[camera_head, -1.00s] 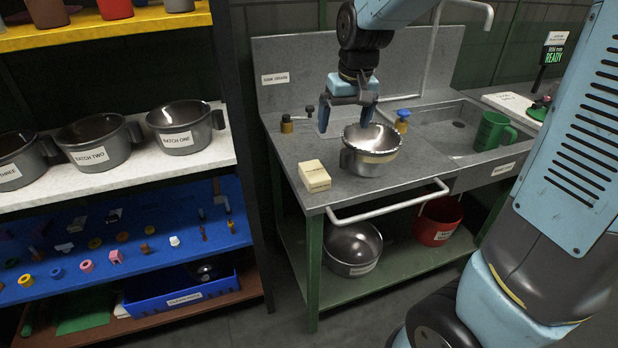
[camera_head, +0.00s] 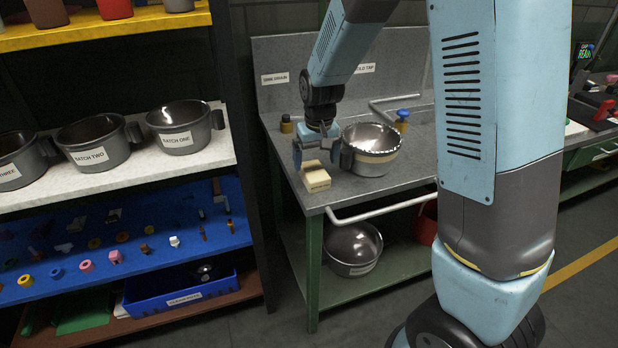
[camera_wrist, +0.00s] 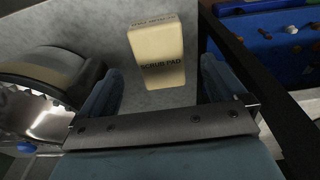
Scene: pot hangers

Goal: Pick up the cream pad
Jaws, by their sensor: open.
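The cream pad (camera_head: 314,178) is a small block lying on the grey metal sink bench (camera_head: 366,196), near its front left edge. In the wrist view the pad (camera_wrist: 157,55) shows dark lettering that reads "SCRUB PAD". My gripper (camera_head: 316,151) is open and empty, just behind and above the pad in the head view. In the wrist view my gripper's two fingers (camera_wrist: 159,88) stand apart, with the pad beyond and between them. I cannot tell the exact gap between fingertips and pad.
A metal pot (camera_head: 371,151) with a cream band stands close right of my gripper; it also shows in the wrist view (camera_wrist: 42,95). A small amber jar (camera_head: 286,125) and a blue-topped jar (camera_head: 402,117) stand farther back. A shelf rack (camera_head: 245,150) rises left of the bench.

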